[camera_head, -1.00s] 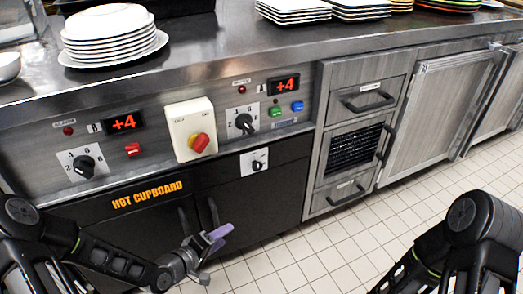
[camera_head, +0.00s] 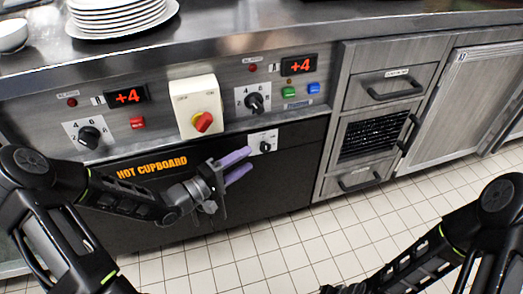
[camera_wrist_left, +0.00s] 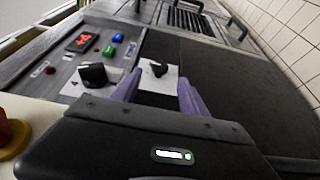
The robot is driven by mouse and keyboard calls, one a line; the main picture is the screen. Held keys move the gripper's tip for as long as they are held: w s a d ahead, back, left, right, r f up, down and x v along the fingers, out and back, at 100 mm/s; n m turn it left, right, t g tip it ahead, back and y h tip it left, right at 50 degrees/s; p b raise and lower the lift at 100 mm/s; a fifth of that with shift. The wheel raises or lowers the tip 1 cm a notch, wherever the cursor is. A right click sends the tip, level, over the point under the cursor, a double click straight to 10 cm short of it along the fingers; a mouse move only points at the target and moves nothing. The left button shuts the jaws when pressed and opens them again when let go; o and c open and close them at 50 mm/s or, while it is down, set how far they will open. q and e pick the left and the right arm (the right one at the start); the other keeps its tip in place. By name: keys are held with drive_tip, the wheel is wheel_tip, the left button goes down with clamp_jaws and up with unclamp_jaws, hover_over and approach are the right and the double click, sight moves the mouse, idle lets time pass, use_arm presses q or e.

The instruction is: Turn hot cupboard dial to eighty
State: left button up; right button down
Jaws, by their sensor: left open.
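The black front labelled HOT CUPBOARD (camera_head: 152,168) carries a small black dial (camera_head: 265,146) on a white plate. In the left wrist view this small dial (camera_wrist_left: 159,68) shows beyond the fingertips, between the two purple fingers. My left gripper (camera_head: 244,163) is open and empty, just below and left of the dial, and apart from it as far as I can tell. The fingers (camera_wrist_left: 158,92) point towards the dial's plate. The dial's markings are too small to read. My right arm shows at the lower right, with its gripper out of the picture.
Two larger black dials, the left one (camera_head: 89,136) and the right one (camera_head: 254,101), sit on the steel panel above. A red-yellow rotary switch (camera_head: 203,121) is between them. Displays read +4. A stack of white plates (camera_head: 115,18) stands on the counter. The tiled floor is clear.

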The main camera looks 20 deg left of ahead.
sight(262, 151)
use_arm(q)
drive_tip(key=b+x, duration=0.1)
drive_tip(key=x, duration=0.4)
drive_tip(key=shift+d+f, duration=0.1)
drive_tip(key=shift+b+x, duration=0.35)
drive_tip(key=shift+x, duration=0.4)
drive_tip(key=shift+c, duration=0.5)
clamp_jaws()
